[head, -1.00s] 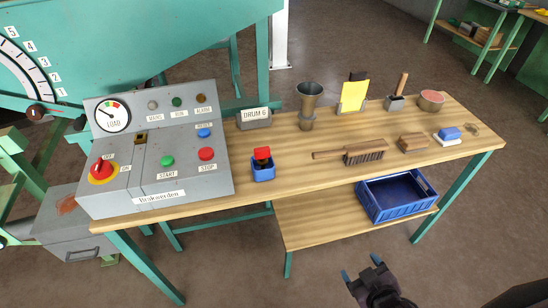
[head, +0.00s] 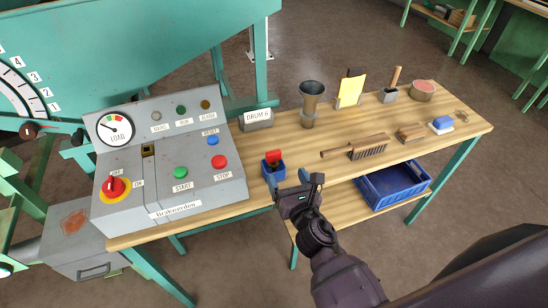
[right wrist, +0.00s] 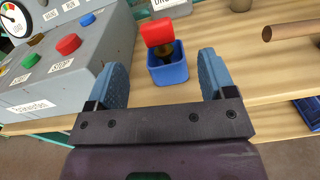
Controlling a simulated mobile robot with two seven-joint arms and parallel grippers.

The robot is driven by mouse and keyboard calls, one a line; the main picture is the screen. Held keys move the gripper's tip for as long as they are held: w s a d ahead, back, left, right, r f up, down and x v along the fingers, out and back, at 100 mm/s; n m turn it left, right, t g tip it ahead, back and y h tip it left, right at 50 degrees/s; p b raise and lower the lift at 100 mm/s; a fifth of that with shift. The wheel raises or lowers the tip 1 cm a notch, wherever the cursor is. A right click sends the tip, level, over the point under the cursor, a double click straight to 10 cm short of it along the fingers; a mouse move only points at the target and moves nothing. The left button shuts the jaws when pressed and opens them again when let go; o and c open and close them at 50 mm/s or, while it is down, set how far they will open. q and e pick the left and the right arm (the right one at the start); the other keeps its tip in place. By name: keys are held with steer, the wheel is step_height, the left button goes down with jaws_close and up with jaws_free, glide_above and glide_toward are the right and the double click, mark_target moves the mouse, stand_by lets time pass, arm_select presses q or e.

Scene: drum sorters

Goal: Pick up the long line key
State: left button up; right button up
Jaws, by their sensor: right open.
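What looks like the key (head: 274,157) has a red head and stands upright in a small blue open box near the bench's front edge, right of the control panel. In the right wrist view its red head (right wrist: 158,31) shows above a short brass-coloured part, whose lower end is hidden inside the blue box (right wrist: 168,72). My right gripper (head: 292,182) is open and empty, just in front of the box. In the right wrist view its two blue fingers (right wrist: 160,82) point toward the box, which lies between and beyond their tips. My left gripper is not in view.
The grey control panel (head: 200,189) with buttons stands close left of the box. A DRUM 6 block (head: 257,124) and a metal cup (head: 312,97) stand behind. A blue crate (head: 398,188) sits on the lower shelf.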

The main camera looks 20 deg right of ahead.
mark_target(275, 155)
steer(key=shift+n, duration=0.7)
steer(key=shift+w+a+r, duration=0.1)
steer(key=shift+w+a, duration=0.05)
steer(key=shift+w, duration=1.75)
steer(key=shift+w+a+r, duration=0.1)
steer(key=shift+w, duration=1.75)
steer(key=shift+w+a+r, duration=0.1)
steer(key=shift+w+a, duration=0.05)
steer(key=shift+w, duration=1.75)
steer(key=shift+c, duration=0.2)
steer(key=c, duration=1)
